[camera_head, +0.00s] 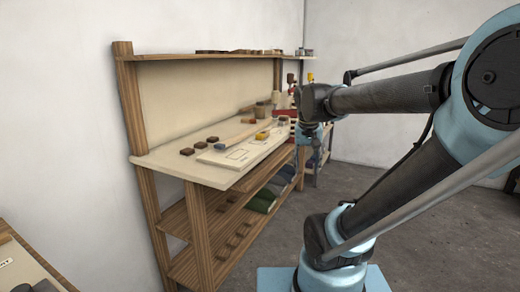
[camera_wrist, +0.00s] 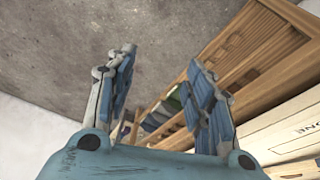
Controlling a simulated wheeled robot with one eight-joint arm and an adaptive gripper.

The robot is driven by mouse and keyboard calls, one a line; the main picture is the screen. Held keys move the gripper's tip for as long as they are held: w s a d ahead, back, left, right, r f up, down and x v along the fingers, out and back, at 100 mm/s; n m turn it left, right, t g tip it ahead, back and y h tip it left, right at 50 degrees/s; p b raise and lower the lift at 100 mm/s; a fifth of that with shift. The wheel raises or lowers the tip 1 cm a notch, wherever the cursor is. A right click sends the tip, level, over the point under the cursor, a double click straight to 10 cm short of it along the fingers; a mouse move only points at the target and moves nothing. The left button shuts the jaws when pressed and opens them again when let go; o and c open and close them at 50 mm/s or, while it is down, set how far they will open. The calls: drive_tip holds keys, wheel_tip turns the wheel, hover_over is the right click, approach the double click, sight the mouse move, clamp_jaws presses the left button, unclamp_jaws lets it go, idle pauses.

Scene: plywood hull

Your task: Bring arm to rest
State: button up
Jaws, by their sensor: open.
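My arm crosses the right half of the head view, raised and reaching toward the workbench. My gripper (camera_head: 315,137) hangs at the arm's end, near the bench's right end, small and partly dark in that view. In the wrist view my gripper (camera_wrist: 163,95) shows two blue-grey fingers spread wide apart, with nothing between them. Past the fingers are the grey floor and the side of the wooden bench.
The wooden workbench (camera_head: 205,172) stands left of my arm, with blocks and a pale board (camera_head: 240,152) on top. Its lower shelf holds green and dark items (camera_head: 262,200). Another table edge (camera_head: 25,262) is at lower left. Grey floor (camera_head: 365,190) is open at right.

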drive_tip(key=s+d+f+n, duration=0.1)
drive_tip(key=s+d+f, duration=0.1)
drive_tip(key=s+f, duration=1)
drive_tip(key=shift+d+f+n+y, duration=0.2)
drive_tip(key=shift+d+n+y, duration=0.1)
drive_tip(key=shift+n+y, duration=0.1)
drive_tip(key=shift+w+f, duration=0.2)
drive_tip(key=shift+w, duration=0.2)
